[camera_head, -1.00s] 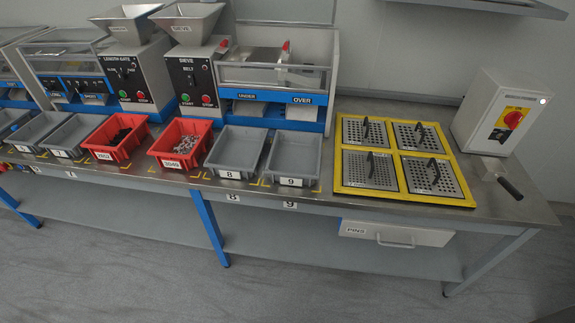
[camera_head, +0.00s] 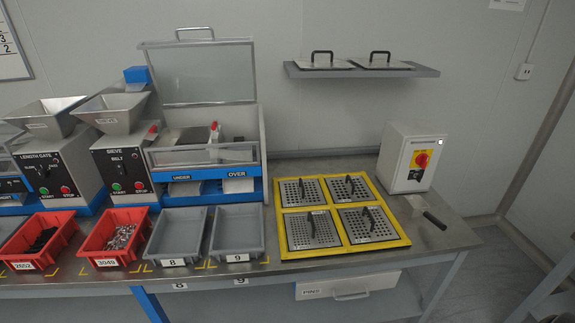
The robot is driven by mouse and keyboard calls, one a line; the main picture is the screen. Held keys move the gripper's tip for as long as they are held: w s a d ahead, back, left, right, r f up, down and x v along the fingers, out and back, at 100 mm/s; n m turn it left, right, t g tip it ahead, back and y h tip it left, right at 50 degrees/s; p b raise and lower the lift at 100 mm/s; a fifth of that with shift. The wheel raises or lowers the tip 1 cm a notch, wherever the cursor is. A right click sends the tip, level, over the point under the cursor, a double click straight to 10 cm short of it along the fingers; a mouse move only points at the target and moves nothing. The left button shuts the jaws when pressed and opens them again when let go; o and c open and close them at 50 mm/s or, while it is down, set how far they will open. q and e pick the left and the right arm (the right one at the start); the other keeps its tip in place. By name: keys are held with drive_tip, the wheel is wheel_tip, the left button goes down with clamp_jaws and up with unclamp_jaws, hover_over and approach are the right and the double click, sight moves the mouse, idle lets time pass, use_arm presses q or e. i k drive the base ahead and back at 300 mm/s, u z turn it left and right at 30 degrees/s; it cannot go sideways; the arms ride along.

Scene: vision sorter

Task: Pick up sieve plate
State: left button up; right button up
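Several perforated metal sieve plates with black handles lie in a yellow frame (camera_head: 343,249) on the right part of the bench. The front left plate (camera_head: 299,235) and front right plate (camera_head: 380,230) are nearest; the back left plate (camera_head: 289,195) and back right plate (camera_head: 337,188) lie behind them. Two more flat plates with black handles, one on the left (camera_head: 321,65) and one on the right (camera_head: 381,64), rest on a wall shelf (camera_head: 430,72). Neither of my grippers is in view.
The sieve machine (camera_head: 256,157) stands left of the frame with its clear lid raised. Grey bins 8 (camera_head: 168,263) and 9 (camera_head: 236,259) and red bins (camera_head: 107,263) sit in front. A switch box (camera_head: 394,160) and a scoop (camera_head: 434,220) are at right.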

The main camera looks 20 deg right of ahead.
sight(350, 189)
drive_tip(key=z, duration=1.1)
